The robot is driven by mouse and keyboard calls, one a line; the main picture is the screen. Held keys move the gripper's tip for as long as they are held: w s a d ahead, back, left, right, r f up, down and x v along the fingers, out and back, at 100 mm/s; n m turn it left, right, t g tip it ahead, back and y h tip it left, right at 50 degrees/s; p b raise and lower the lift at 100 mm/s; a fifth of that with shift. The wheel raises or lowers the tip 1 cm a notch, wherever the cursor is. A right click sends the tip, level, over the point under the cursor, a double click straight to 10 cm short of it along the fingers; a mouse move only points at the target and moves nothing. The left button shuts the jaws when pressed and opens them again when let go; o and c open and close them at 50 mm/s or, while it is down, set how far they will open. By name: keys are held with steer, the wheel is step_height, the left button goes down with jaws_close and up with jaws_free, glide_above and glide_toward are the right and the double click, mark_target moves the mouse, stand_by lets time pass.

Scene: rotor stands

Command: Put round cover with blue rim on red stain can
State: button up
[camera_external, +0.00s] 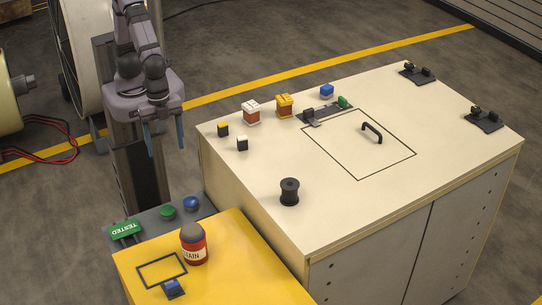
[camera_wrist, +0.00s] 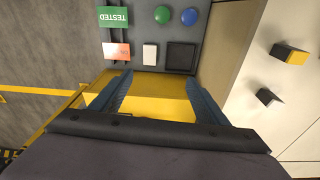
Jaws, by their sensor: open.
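The red stain can (camera_external: 195,250) stands upright on the yellow table at the lower left, with a grey domed top. A blue round piece (camera_external: 192,203) sits on the grey panel behind the can, beside a green round one (camera_external: 168,211). The blue piece also shows in the wrist view (camera_wrist: 189,16); it is too small to tell whether its blue is only a rim. My gripper (camera_external: 166,150) is open and empty, high above the panel and apart from everything. In the wrist view its two blue-grey fingers (camera_wrist: 160,77) are spread over the yellow table. The can is not visible there.
The yellow table (camera_external: 270,270) also bears a black square outline and a small blue block (camera_external: 174,288). A green TESTED sign (camera_external: 125,230) lies on the panel. The cream cabinet (camera_external: 250,195) at right carries a black spool (camera_external: 289,191) and several small blocks.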

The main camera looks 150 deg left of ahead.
steer(key=s+a+f+n+g, duration=0.1)
steer(key=s+f, duration=0.2)
steer(key=s, duration=0.9)
steer(key=shift+f, duration=0.15)
